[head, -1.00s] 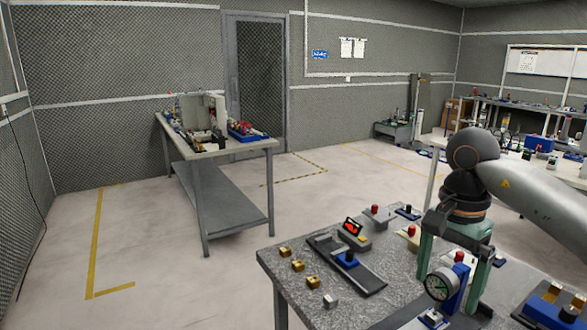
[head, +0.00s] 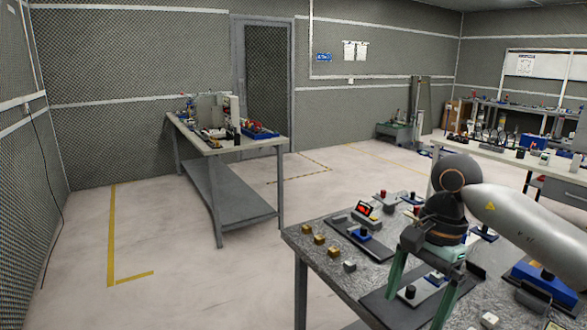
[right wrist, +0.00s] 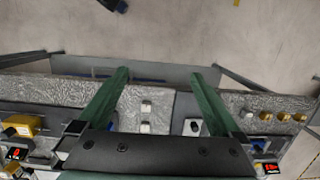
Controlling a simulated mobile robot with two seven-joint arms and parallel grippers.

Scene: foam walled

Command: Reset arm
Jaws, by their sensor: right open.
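My right arm comes in from the right in the head view, over the near workbench (head: 320,262). Its right gripper (head: 414,300) points down with its green fingers spread apart. In the right wrist view the right gripper (right wrist: 160,90) is open, with nothing held between its two green fingers. A small light-coloured block (right wrist: 146,107) shows between the fingers, below them on the bench. My left gripper is not in view.
The near bench holds several brass blocks (head: 319,239), a device with a red display (head: 367,210) and a blue fixture (head: 548,283). A second cluttered table (head: 225,146) stands at the left. Floor between them is clear.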

